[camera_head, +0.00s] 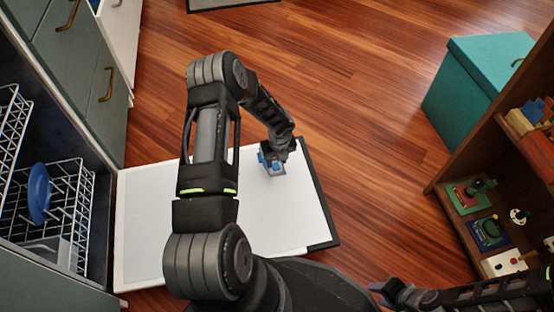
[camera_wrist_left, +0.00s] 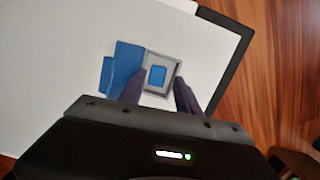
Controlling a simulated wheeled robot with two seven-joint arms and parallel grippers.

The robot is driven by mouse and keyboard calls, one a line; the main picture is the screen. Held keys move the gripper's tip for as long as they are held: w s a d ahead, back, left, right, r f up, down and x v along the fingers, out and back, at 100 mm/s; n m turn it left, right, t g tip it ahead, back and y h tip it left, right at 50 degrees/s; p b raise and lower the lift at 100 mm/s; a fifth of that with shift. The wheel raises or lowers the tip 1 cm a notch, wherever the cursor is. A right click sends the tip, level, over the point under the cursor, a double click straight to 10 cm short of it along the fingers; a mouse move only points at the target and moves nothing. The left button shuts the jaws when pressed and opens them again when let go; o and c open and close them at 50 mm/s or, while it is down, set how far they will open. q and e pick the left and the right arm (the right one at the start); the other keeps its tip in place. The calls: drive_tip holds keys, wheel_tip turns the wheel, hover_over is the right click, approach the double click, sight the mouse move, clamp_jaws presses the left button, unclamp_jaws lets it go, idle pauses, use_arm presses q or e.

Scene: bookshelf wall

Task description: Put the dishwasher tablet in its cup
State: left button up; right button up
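The blue dishwasher tablet (camera_wrist_left: 158,75) shows inside the square grey cup (camera_wrist_left: 149,62) in the left wrist view. A blue flap, seemingly the cup's lid (camera_wrist_left: 125,66), stands open at its left. The cup sits on the white open dishwasher door (camera_head: 140,215); it also shows small in the head view (camera_head: 273,170). My left gripper (camera_wrist_left: 159,86) is over the cup, its fingers apart on either side with a gap to the tablet. My right gripper (camera_head: 383,291) is low at the right in the head view, away from the cup; its finger gap is unclear.
The dishwasher rack (camera_head: 75,190) with a blue plate (camera_head: 39,193) is at the left. A wooden shelf (camera_head: 447,183) with toys and a teal box (camera_head: 470,85) stand at the right. The wooden floor (camera_head: 340,80) between is clear.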

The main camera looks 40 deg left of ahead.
use_arm(q)
wheel_tip(320, 180, up, 8)
drive_tip(key=d+p, duration=0.1)
drive_tip(key=p, duration=0.2)
drive_tip(key=shift+s+f, duration=0.2)
drive_tip(key=shift+s, duration=0.15)
idle(0.7)
